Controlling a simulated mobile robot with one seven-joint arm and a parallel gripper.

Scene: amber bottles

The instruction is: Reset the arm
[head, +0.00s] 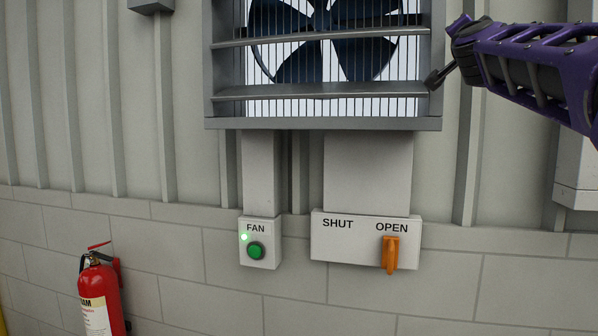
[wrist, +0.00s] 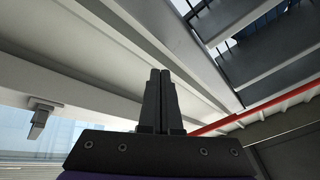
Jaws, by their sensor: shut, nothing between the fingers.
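My purple arm comes in from the upper right of the head view. My gripper (head: 433,80) is at its end, in front of the right edge of the louvred fan housing. In the wrist view my gripper (wrist: 160,74) points up with its two dark fingers together and nothing between them. Whether it touches the housing I cannot tell.
The fan housing (head: 322,123) has open slats. Below it are a FAN box (head: 260,226) with a lit green button (head: 256,250) and a SHUT/OPEN panel (head: 345,248) with an orange lever (head: 390,254) under OPEN. A red fire extinguisher (head: 105,285) stands lower left.

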